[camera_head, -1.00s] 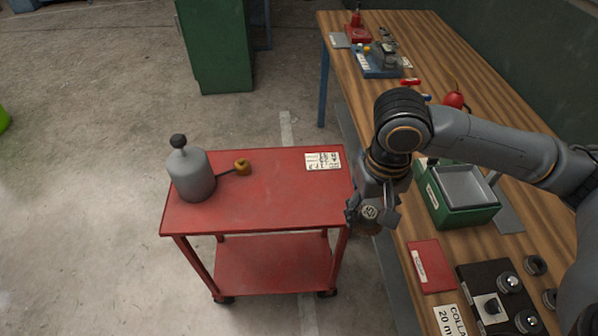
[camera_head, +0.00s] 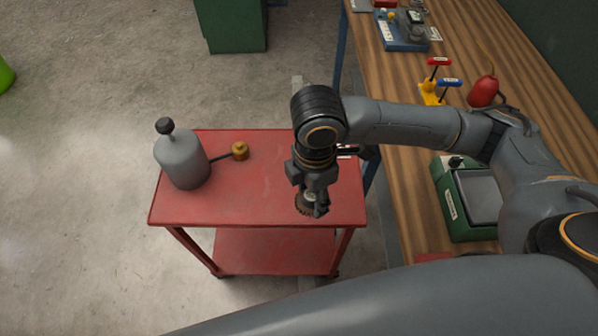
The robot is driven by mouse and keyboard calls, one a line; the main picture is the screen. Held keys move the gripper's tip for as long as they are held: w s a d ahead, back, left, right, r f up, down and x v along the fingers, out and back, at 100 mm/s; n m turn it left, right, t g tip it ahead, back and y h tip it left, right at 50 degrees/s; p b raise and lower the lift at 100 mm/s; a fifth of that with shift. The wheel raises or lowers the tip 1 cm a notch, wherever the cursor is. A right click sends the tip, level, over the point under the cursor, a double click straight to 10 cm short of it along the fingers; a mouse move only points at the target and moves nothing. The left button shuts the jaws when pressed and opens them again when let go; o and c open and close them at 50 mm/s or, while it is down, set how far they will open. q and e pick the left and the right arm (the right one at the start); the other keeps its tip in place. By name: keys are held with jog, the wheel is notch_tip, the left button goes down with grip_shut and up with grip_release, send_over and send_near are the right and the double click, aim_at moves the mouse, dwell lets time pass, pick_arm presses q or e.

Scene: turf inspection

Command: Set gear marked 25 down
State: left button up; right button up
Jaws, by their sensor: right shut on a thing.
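My right gripper (camera_head: 312,205) is over the right part of the red cart's top (camera_head: 262,196). It is shut on the gear (camera_head: 303,207), a small dark brown toothed piece that shows at the fingertips. Fingers cover much of the gear, and its marking cannot be read from here. I cannot tell whether the gear touches the cart top. My left gripper is not in view.
A grey bottle with a black knob (camera_head: 181,160) stands at the cart's left, beside a brass-coloured piece (camera_head: 240,151). The cart's middle is clear. The wooden bench (camera_head: 405,130) at right holds a green box (camera_head: 452,208), T-handled tools (camera_head: 432,92) and a red bulb (camera_head: 483,92).

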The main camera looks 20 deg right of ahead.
jog(key=n, duration=0.1)
jog(key=f+n, duration=0.1)
jog(key=n, duration=0.1)
jog(key=shift+w+a+f+n, duration=0.2)
jog(key=shift+a+n, duration=0.1)
jog(key=shift+a, duration=0.1)
jog(key=w+d+f, duration=0.1)
jog(key=w+f, duration=0.2)
jog(key=w+d+f+p, duration=0.1)
jog(key=w+d+f, duration=0.1)
jog(key=w+f, duration=0.1)
jog(key=w+d+f+p, duration=0.1)
jog(key=w+d+f, duration=0.1)
jog(key=w, duration=0.3)
jog(key=shift+w+f, duration=0.25)
jog(key=shift+f, duration=0.25)
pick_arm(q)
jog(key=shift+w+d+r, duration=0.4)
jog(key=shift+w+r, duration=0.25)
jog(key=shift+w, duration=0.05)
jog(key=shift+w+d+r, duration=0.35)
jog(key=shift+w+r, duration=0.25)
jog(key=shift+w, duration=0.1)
pick_arm(e)
jog(key=shift+w+d+f, duration=0.1)
jog(key=shift+w+f, duration=0.05)
jog(key=shift+f, duration=0.8)
jog(key=shift+w+d+f, duration=0.1)
jog(key=shift+f, duration=0.8)
